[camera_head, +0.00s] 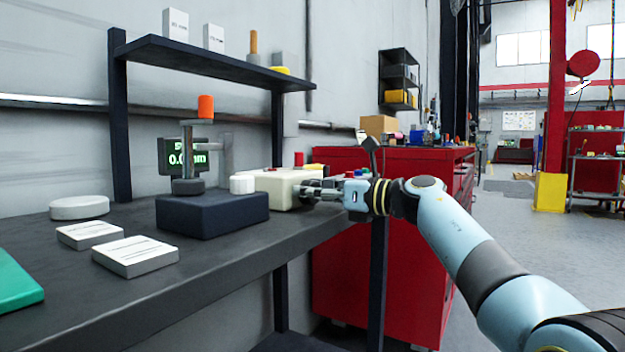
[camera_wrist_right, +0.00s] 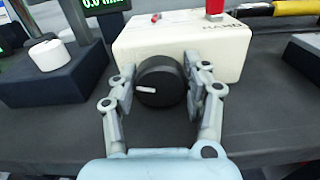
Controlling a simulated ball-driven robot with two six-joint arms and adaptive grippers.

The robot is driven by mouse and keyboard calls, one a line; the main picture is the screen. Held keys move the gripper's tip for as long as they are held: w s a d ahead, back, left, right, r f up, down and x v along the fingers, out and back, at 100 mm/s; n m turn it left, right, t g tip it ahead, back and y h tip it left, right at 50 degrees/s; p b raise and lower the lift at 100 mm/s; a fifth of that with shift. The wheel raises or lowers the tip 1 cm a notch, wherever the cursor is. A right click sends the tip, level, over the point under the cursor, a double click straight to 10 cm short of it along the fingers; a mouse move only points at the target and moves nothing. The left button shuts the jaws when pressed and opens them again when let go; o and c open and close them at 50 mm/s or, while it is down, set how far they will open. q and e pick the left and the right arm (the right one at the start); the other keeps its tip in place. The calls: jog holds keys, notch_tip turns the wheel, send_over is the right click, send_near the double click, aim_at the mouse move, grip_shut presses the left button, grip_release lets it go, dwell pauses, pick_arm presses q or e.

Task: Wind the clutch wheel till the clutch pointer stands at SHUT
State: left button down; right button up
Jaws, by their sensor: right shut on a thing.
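The cream actuator box (camera_head: 272,187) stands on the dark bench; in the right wrist view it fills the top middle (camera_wrist_right: 145,40). A black round wheel (camera_wrist_right: 172,76) with a short white mark sticks out from its near face. The mark lies almost level, on the left part of the wheel's face. My right gripper (camera_head: 314,188) reaches in from the right, and its two fingers are shut on opposite sides of the wheel. A red part (camera_wrist_right: 214,7) stands on the box beside partly visible lettering that looks like HAND. I cannot make out a pointer or SHUT. My left gripper is not in view.
Left of the box is a dark block (camera_head: 212,215) with a white knob (camera_head: 242,184) and a gauge with a green-lit display (camera_head: 181,159). White blocks (camera_head: 140,256) lie further left. A shelf (camera_head: 200,62) hangs above. A red cabinet (camera_head: 335,270) stands behind my right arm.

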jog(key=shift+r+m, duration=0.2)
jog(key=shift+m, duration=0.1)
jog(key=shift+p, duration=0.4)
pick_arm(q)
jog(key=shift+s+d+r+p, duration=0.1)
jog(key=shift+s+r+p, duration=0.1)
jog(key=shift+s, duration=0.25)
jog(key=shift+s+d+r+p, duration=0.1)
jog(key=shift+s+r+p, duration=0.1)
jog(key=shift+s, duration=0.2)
pick_arm(e)
jog(key=shift+f+m, duration=0.15)
jog(key=shift+m, duration=0.55)
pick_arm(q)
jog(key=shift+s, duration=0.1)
pick_arm(e)
jog(key=shift+f, duration=0.1)
jog(key=o, duration=1.2)
jog(key=shift+c, duration=0.2)
